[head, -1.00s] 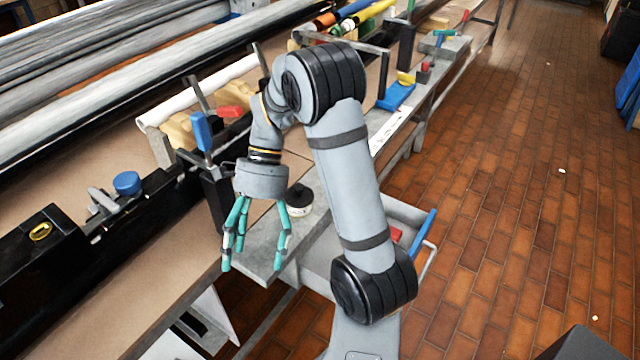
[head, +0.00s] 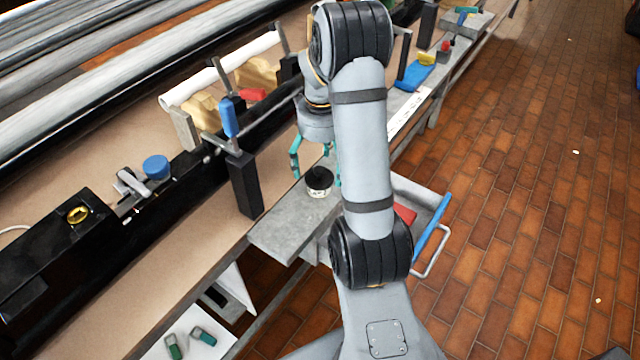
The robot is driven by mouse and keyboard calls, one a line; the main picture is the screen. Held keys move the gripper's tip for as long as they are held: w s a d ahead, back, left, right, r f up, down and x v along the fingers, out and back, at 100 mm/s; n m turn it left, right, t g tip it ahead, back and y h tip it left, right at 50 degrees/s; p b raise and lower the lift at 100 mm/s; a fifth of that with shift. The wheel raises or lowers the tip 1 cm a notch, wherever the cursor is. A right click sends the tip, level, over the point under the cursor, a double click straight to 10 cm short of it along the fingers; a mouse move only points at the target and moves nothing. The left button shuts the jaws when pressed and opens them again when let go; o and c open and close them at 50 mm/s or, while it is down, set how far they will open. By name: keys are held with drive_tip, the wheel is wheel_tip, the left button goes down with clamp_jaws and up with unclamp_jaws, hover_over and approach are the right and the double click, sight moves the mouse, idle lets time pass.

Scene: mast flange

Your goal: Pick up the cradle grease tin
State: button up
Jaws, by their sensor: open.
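A small round tin with a black lid and a pale label, which looks like the grease tin (head: 319,182), stands upright on a grey metal plate (head: 285,225) at the bench's front edge. My gripper (head: 316,178) has teal fingers and is open. Its fingers show to the left and right of the tin and partly behind it. I cannot tell whether they touch it. My own arm covers part of the right finger and the area behind it.
A black upright post (head: 244,185) stands left of the plate. A blue-handled clamp (head: 229,118) rises behind it. A trolley with a blue handle (head: 432,228) is at the right. The tiled floor (head: 520,200) is open.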

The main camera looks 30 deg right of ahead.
sight(319, 177)
drive_tip(key=f, duration=0.5)
drive_tip(key=shift+w+a, duration=0.15)
drive_tip(key=shift+w, duration=0.05)
drive_tip(key=shift+c, duration=0.4)
drive_tip(key=shift+r, duration=0.1)
drive_tip(key=c, duration=1.4)
